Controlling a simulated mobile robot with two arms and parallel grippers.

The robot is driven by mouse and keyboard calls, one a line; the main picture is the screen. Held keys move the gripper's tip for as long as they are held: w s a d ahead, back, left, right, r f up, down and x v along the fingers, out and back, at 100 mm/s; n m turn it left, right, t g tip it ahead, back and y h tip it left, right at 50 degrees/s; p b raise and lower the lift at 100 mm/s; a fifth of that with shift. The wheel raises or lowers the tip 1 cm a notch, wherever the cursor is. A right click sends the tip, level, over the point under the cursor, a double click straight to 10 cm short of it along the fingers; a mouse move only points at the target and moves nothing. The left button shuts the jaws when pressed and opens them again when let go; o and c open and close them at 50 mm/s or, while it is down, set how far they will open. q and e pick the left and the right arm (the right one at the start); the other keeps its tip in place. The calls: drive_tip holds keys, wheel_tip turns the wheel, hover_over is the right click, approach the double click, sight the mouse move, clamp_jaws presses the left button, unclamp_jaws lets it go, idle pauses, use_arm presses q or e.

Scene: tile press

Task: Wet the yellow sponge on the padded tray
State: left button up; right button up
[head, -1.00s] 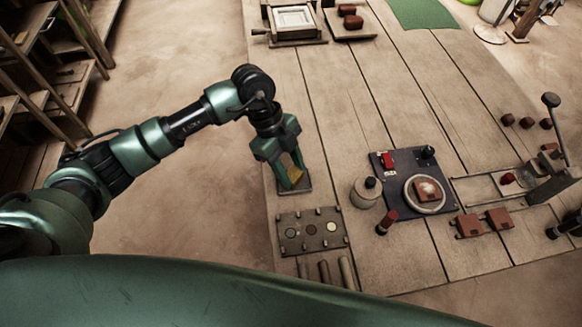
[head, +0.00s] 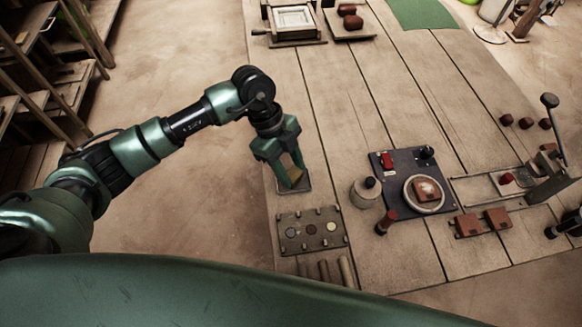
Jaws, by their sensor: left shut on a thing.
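My left gripper (head: 291,183) points down over a small dark tray (head: 307,184) near the left edge of the wooden table. It is shut on the yellow sponge (head: 295,174), which shows as a small yellowish patch between the green fingers. The fingertips are at the tray, and I cannot tell whether the sponge touches its pad. The tray is mostly hidden by the gripper; part of its rim shows. My right gripper is not clearly visible; only a dark part shows at the right edge.
A lidded pot (head: 366,191) and a dark panel (head: 385,175) with a round disc stand to the right. Red-brown tiles (head: 497,218) lie further right.

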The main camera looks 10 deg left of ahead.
sight(291, 173)
use_arm(q)
drive_tip(key=shift+f, duration=0.1)
idle(0.3)
wheel_tip(291, 173, up, 7)
drive_tip(key=p, duration=0.7)
idle(0.3)
idle(0.4)
